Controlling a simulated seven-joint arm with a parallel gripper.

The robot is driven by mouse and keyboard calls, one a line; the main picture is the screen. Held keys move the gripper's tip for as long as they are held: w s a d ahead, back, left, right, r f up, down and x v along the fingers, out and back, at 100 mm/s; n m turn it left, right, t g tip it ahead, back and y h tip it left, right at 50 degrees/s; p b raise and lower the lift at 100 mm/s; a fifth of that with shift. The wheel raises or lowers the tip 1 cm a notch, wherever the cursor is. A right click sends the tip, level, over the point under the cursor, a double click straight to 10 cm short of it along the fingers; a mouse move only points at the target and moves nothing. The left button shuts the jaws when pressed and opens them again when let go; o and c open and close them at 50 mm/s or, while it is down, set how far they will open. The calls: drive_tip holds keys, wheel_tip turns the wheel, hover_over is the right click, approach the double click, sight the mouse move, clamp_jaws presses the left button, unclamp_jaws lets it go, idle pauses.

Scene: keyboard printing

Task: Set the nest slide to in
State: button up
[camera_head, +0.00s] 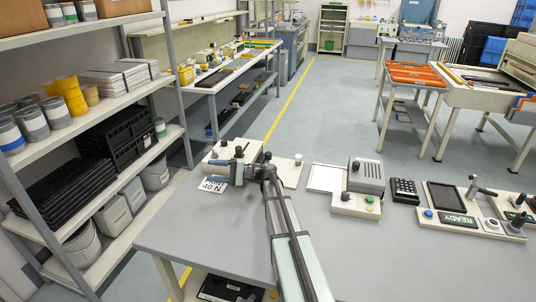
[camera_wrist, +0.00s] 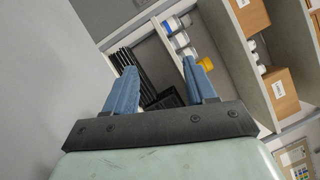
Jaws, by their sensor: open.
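My gripper (camera_head: 209,172) is at the left part of the grey table in the head view, its two blue fingers apart and pointing left. The wrist view also shows the open fingers (camera_wrist: 160,68) with nothing between them. A cream unit (camera_head: 222,152) stands just behind my gripper, partly hidden by it. A cream base with a pale round knob (camera_head: 298,159) is just right of my wrist. I cannot tell for sure which part is the nest slide, or its position. A white card reading "40 N" (camera_head: 213,186) is beside the fingers.
The grey table (camera_head: 400,250) is bare at the front right. A grey box (camera_head: 366,174), a button base (camera_head: 355,204), a keypad (camera_head: 404,190) and a panel with a READY display (camera_head: 458,219) stand along its back. Loaded shelves (camera_head: 95,120) stand at left.

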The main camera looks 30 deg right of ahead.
drive_tip(key=s+d+r+t, duration=0.1)
drive_tip(key=d+r, duration=0.1)
drive_tip(key=d, duration=0.6)
wheel_tip(320, 180, up, 6)
drive_tip(key=m+t+h, duration=0.1)
drive_tip(key=m+t, duration=0.4)
drive_tip(key=m, duration=0.1)
hover_over(268, 152)
drive_tip(key=s+d, duration=0.1)
drive_tip(key=s, duration=0.1)
drive_tip(key=d+f+m+g, duration=0.1)
drive_tip(key=f+m, duration=0.2)
drive_tip(key=s+d+f+m+g+h, duration=0.1)
drive_tip(key=d+f+m+g, duration=0.1)
drive_tip(key=m, duration=0.1)
drive_tip(key=d+f+m+g, duration=0.1)
drive_tip(key=d+f+m, duration=0.1)
drive_tip(key=f+m, duration=0.1)
drive_tip(key=shift+s+d+f+g+h, duration=0.25)
drive_tip(key=shift+s+f+g+h, duration=0.05)
drive_tip(key=shift+a+f+m, duration=0.1)
drive_tip(key=shift+a+m, duration=0.05)
drive_tip(key=shift+m, duration=0.15)
drive_tip(key=shift+x, duration=3.6)
clamp_jaws()
